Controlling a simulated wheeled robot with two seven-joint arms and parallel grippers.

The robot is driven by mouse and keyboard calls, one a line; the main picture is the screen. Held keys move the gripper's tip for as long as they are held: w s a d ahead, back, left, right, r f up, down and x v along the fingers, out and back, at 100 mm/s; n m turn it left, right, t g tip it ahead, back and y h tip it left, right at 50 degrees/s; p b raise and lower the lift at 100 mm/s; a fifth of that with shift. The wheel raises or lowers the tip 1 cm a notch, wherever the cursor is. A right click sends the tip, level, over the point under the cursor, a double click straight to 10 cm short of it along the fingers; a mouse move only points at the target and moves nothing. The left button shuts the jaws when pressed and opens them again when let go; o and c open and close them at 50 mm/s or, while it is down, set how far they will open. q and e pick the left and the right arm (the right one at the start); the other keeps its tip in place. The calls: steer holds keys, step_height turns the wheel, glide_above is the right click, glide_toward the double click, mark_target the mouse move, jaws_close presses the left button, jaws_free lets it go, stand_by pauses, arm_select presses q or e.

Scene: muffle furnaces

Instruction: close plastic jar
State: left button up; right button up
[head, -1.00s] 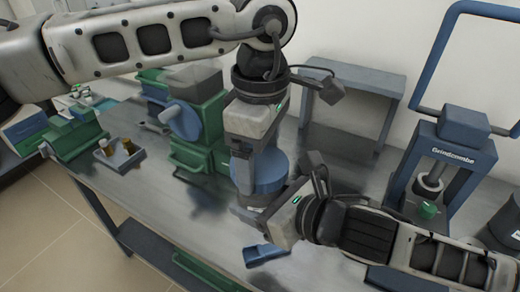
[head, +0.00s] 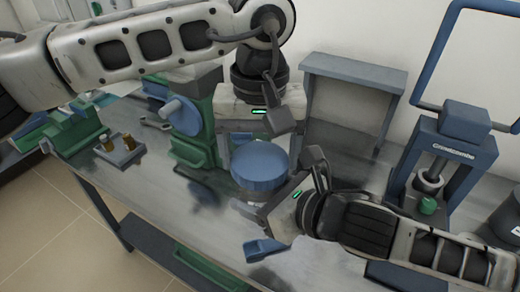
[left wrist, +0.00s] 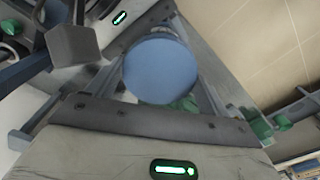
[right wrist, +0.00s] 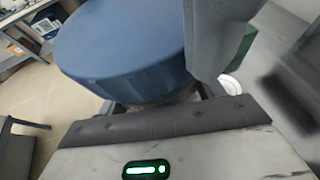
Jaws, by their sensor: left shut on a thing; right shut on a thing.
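The plastic jar shows mainly by its round blue lid (head: 260,160). Its body is mostly hidden under the lid and behind my right gripper. My left gripper (head: 257,152) points down from above, with its fingers on either side of the lid, shut on it. The lid also shows between those fingers in the left wrist view (left wrist: 160,70). My right gripper (head: 252,200) comes from the right, low down, and is shut on the jar body below the lid. In the right wrist view the lid (right wrist: 120,45) sits above the right fingers. Whether it is fully seated cannot be told.
A blue scoop (head: 264,250) lies near the bench's front edge. A green and blue machine (head: 195,115) stands left of the jar, a small tray with brown pieces (head: 120,150) further left. A blue press (head: 447,160) stands at right and a grey-blue stand (head: 352,85) behind.

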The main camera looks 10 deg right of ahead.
arm_select(q)
steer(key=o, duration=0.9)
steer(key=shift+r, duration=0.15)
step_height(320, 180, up, 4)
steer(key=shift+r, duration=0.15)
